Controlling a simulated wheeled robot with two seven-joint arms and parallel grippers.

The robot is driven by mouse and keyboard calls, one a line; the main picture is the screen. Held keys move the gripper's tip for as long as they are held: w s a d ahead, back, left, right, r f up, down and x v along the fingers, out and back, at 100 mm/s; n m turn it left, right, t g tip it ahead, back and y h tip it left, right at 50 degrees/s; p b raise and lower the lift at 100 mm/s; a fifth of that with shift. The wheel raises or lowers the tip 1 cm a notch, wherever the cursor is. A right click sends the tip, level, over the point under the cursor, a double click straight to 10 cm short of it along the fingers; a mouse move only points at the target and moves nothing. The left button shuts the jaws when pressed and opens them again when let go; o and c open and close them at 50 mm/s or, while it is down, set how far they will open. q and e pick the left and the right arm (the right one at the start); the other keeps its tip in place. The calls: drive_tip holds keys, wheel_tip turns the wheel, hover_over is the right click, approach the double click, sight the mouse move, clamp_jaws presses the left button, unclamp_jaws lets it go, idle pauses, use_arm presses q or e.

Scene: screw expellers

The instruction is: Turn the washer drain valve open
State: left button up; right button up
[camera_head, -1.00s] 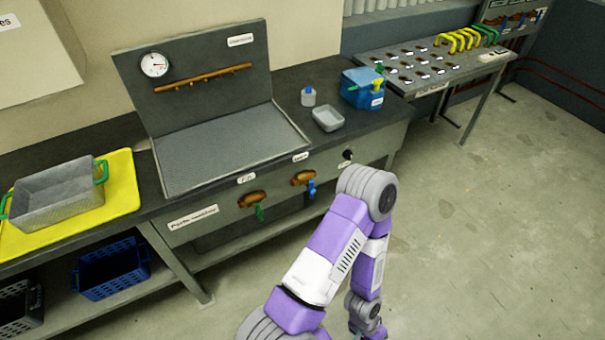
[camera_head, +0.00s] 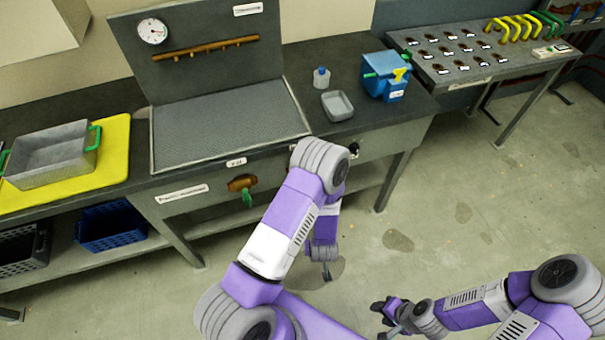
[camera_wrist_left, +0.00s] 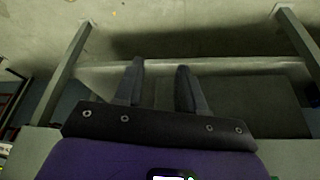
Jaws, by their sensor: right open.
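The parts washer (camera_head: 225,122) has a grey basin and an upright back panel with a gauge. On its front, a brass valve with a green handle (camera_head: 246,197) hangs below a white label. The blue-handled valve to its right is hidden behind my left arm in the head view. My left gripper hangs below that arm's forearm, small in the head view (camera_head: 327,272). In the left wrist view (camera_wrist_left: 160,85) its two fingers are apart with nothing between them. My right gripper (camera_head: 380,312) is open and empty over the floor, away from the washer.
A blue container (camera_head: 386,76), a grey tray (camera_head: 337,105) and a small bottle (camera_head: 321,77) stand right of the basin. A metal basket (camera_head: 50,155) sits on a yellow mat (camera_head: 112,160). Bench legs and a lower shelf are below. The floor right is clear.

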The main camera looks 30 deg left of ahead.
use_arm(q)
drive_tip(key=w+a+r+n+t+y, duration=0.2)
drive_tip(key=w+a+r+y, duration=0.2)
drive_tip(key=w+a+y, duration=0.15)
drive_tip(key=w+r+n+t+y+p, duration=0.2)
drive_tip(key=w+r+n+y, duration=0.2)
drive_tip(key=r+y, duration=0.65)
drive_tip(key=w+a, duration=0.1)
drive_tip(key=a, duration=0.1)
drive_tip(key=w+a+r+h, duration=0.1)
drive_tip(key=a, duration=0.1)
drive_tip(key=a+r+h+b, duration=0.1)
drive_tip(key=a, duration=0.1)
drive_tip(key=shift+w+a+r+n, duration=0.1)
drive_tip(key=shift+w+a+n, duration=0.2)
drive_tip(key=shift+w, duration=0.1)
clamp_jaws()
